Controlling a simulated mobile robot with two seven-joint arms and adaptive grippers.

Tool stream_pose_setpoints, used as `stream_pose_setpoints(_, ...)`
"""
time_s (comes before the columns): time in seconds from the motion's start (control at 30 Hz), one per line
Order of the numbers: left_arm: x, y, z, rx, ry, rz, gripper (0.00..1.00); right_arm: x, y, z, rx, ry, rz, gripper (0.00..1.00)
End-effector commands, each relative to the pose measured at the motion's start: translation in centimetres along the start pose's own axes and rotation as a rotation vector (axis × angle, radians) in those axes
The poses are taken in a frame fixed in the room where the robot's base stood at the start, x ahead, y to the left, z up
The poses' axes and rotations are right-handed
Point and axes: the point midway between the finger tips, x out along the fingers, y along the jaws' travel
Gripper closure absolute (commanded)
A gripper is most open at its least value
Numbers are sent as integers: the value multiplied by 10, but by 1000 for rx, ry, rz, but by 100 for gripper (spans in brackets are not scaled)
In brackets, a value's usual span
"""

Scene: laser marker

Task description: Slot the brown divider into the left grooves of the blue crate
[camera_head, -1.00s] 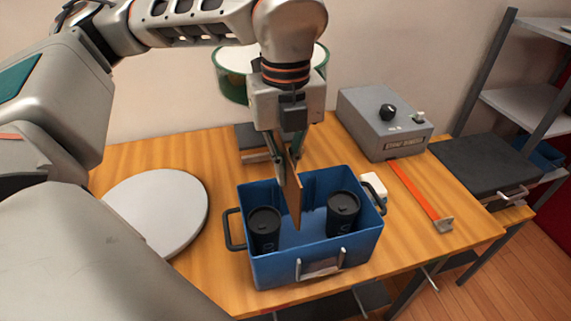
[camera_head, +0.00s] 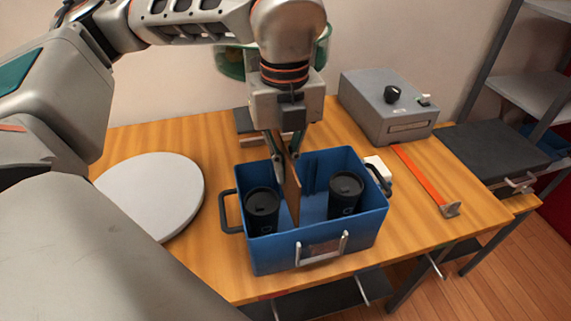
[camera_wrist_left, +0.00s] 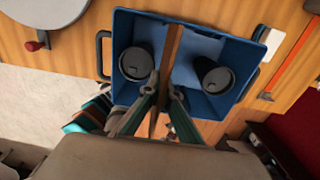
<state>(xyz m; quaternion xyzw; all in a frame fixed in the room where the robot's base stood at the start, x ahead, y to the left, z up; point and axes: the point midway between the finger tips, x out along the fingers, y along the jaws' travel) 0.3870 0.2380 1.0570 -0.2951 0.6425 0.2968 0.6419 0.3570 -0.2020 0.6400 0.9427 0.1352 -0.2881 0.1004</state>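The blue crate (camera_head: 275,260) stands on the wooden table with a black tumbler (camera_head: 262,208) on its left side and another (camera_head: 345,190) on its right. My left gripper (camera_head: 288,160) is over the crate's rear wall, its fingers shut on the brown divider (camera_head: 292,195). The divider stands upright, edge-on, its lower part down inside the crate between the tumblers. The left wrist view also shows the divider (camera_wrist_left: 172,50) between the fingertips (camera_wrist_left: 163,95), spanning the crate. The grooves are too small and shaded to tell whether the divider sits in them. My right gripper is not in view.
A round grey disc (camera_head: 155,195) lies left of the crate. A grey control box (camera_head: 385,108) stands behind right, with an orange strip (camera_head: 420,178) in front. A white block (camera_head: 377,166) sits close to the crate's right side.

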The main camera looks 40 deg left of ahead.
Motion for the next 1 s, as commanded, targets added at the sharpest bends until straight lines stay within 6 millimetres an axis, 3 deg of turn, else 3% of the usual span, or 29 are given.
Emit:
stream_pose_setpoints(0.6, 34, 0, 0, -1, 2, 2, 100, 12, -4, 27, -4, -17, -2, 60)
stream_pose_setpoints(1.0, 40, 0, 0, -1, 0, 1, 100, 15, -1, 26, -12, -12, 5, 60)
